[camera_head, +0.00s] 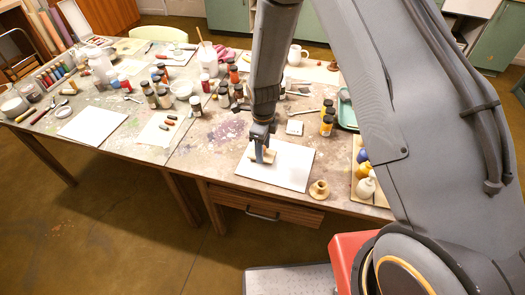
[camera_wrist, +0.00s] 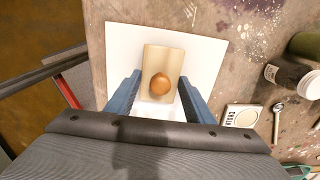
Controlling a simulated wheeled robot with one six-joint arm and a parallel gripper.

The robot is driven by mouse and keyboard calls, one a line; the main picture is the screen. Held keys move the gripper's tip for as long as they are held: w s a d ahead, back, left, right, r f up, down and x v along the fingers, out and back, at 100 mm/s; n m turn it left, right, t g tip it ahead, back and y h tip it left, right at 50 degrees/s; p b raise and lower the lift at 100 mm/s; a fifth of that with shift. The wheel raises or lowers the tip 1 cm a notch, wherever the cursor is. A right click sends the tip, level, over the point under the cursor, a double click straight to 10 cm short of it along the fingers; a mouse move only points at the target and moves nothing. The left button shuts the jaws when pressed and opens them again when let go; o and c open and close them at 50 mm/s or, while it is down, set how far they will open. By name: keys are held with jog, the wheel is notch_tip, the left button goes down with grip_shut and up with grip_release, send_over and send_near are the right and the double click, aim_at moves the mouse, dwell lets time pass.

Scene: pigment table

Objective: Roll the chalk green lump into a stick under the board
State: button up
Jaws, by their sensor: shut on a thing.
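My gripper (camera_wrist: 160,80) is shut on a small tan wooden board (camera_wrist: 163,56) with a round brown knob (camera_wrist: 160,84) on top. Its blue fingers stand on either side of the board. In the head view my gripper (camera_head: 262,150) points down over the white slab (camera_head: 287,178), and only a little of the board (camera_head: 269,156) shows. The board lies over the middle of the slab (camera_wrist: 208,52) in the wrist view; whether it touches the slab I cannot tell. No chalk green lump shows in either view; anything under the board is hidden.
A wooden cup-like piece (camera_head: 319,189) stands right of the slab. A small white card (camera_head: 294,127), marked "CHALK" in the wrist view (camera_wrist: 241,116), lies behind it. Bottles (camera_head: 327,125) and a green tray (camera_head: 347,112) stand behind to the right. Another white sheet (camera_head: 92,126) lies far left.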

jog(key=shift+w+d, duration=0.25)
jog(key=shift+w, duration=0.35)
jog(key=shift+s+a+f+p, duration=0.1)
jog(key=shift+s+a+p, duration=0.2)
jog(key=shift+s, duration=0.45)
jog(key=shift+s+a+p, duration=0.15)
jog(key=shift+s+a, duration=0.15)
jog(key=shift+s, duration=0.4)
jog(key=shift+s+a+p, duration=0.25)
jog(key=shift+s+p, duration=0.1)
jog(key=shift+s, duration=0.25)
jog(key=shift+s+a+p, duration=0.25)
jog(key=shift+s+p, duration=0.05)
jog(key=shift+s, duration=0.25)
jog(key=shift+w+d+b, duration=0.25)
jog(key=shift+w+b, duration=0.05)
jog(key=shift+w, duration=0.35)
jog(key=shift+w+d+b, duration=0.25)
jog(key=shift+w+d, duration=0.05)
jog(key=shift+w, duration=0.4)
jog(key=shift+w+d+b, duration=0.2)
jog(key=shift+w+d, duration=0.1)
jog(key=shift+w, duration=0.35)
jog(key=shift+w, duration=0.1)
